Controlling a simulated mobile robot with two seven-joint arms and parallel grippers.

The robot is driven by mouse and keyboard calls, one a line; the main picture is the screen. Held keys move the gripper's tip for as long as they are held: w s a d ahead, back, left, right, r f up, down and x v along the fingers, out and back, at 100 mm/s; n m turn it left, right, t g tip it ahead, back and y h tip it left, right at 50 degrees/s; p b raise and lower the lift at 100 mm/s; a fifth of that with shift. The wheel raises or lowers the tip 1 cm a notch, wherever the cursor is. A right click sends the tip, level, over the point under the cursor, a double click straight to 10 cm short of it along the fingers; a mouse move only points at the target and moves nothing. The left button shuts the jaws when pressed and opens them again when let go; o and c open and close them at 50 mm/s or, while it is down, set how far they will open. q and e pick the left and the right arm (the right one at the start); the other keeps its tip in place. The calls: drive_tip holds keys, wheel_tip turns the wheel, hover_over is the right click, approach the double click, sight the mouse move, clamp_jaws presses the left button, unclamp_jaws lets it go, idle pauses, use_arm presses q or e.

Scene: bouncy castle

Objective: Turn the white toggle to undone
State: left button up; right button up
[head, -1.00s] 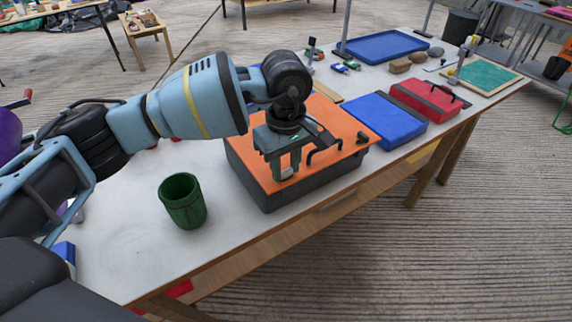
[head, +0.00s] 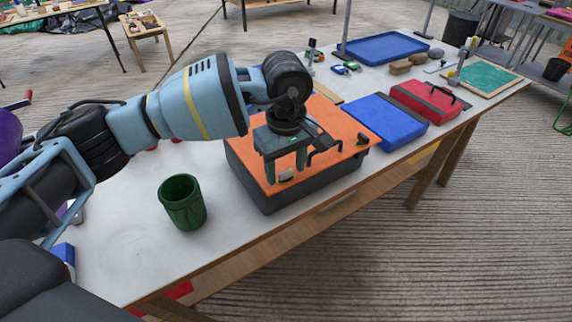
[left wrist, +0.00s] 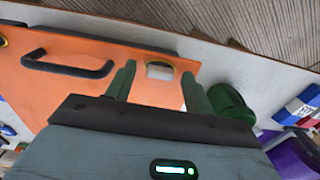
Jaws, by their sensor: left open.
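The white toggle (left wrist: 160,71) is a small whitish piece with a yellow rim on the orange lid of a dark case (head: 318,118). In the left wrist view it lies between and just beyond my left fingertips. In the head view the toggle (head: 286,176) shows small at the case's near edge, partly covered by a finger. My left gripper (head: 286,168) is open and points down over the lid; its two green fingers also show in the left wrist view (left wrist: 159,80). I cannot tell whether they touch the toggle. My right gripper is out of view.
A black handle (left wrist: 68,66) stands up from the lid beside the gripper. A second latch (head: 363,139) sits at the case's right. A green cup (head: 183,203) stands left of the case. A blue case (head: 386,122) and a red case (head: 425,101) lie to the right.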

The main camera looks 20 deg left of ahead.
sight(286, 171)
use_arm(q)
drive_tip(key=shift+r, duration=0.15)
wheel_tip(286, 171, up, 8)
drive_tip(key=shift+f, duration=0.2)
idle(0.4)
